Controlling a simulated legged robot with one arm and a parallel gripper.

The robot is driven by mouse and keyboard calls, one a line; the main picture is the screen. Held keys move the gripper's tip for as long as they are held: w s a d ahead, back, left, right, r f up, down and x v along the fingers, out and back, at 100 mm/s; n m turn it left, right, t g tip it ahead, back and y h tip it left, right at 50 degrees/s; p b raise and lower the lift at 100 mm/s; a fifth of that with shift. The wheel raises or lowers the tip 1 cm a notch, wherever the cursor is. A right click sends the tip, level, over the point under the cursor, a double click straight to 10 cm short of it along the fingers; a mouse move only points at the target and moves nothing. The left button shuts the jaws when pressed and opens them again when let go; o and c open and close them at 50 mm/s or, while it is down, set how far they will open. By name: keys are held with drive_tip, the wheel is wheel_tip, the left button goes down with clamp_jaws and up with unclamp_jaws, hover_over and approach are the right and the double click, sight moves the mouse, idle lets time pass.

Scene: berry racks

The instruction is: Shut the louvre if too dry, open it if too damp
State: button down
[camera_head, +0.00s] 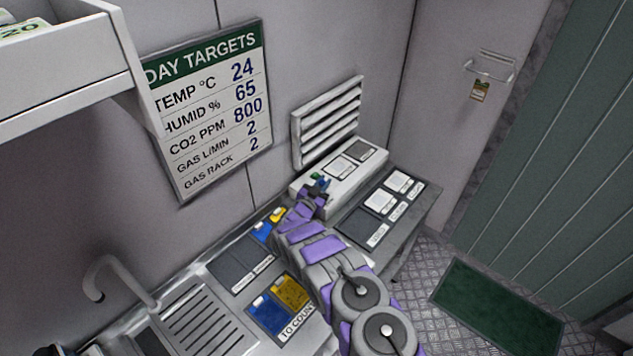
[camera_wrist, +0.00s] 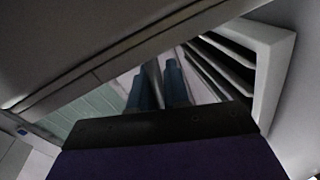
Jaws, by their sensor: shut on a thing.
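The louvre (camera_head: 328,121) is a white framed vent on the back wall with several slanted slats. In the wrist view the louvre (camera_wrist: 275,65) is at the right, with dark gaps between its slats. My gripper (camera_head: 319,184) is below the louvre, over the light console on the bench. In the wrist view the two blue fingers of my gripper (camera_wrist: 160,85) are close together on a thin grey bar (camera_wrist: 152,75), partly hidden by them. I cannot tell what the bar belongs to. The target board (camera_head: 210,110) reads humidity 65. No present humidity reading is legible.
The light console (camera_head: 340,175) stands against the wall. Labelled pads (camera_head: 360,228) and blue and yellow cards (camera_head: 290,293) lie on the bench. A white shelf (camera_head: 65,85) overhangs the left. A wire holder (camera_head: 490,66) hangs on the right wall. A green mat (camera_head: 495,305) lies on open floor.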

drive_tip(key=shift+d+r+m+p, duration=0.25)
drive_tip(key=shift+d+m+p, duration=0.3)
drive_tip(key=shift+d+m, duration=0.5)
drive_tip(key=shift+s+a+f+h, duration=0.15)
drive_tip(key=shift+a+h, duration=0.15)
drive_tip(key=shift+a, duration=0.6)
drive_tip(key=c, duration=1.1)
unclamp_jaws()
drive_tip(key=shift+d, duration=0.55)
drive_tip(key=shift+s+a+f, duration=0.15)
drive_tip(key=shift+s+a, duration=0.1)
drive_tip(key=shift+a, duration=0.5)
drive_tip(key=v, duration=0.5)
drive_tip(key=p+v, duration=0.1)
drive_tip(key=v, duration=0.4)
drive_tip(key=p+v, duration=0.1)
drive_tip(key=v, duration=0.4)
drive_tip(key=shift+s+d+f, duration=0.15)
drive_tip(key=shift+s+f, duration=0.05)
drive_tip(key=shift+s, duration=0.2)
drive_tip(key=shift+s+f, duration=0.1)
drive_tip(key=shift+s, duration=0.45)
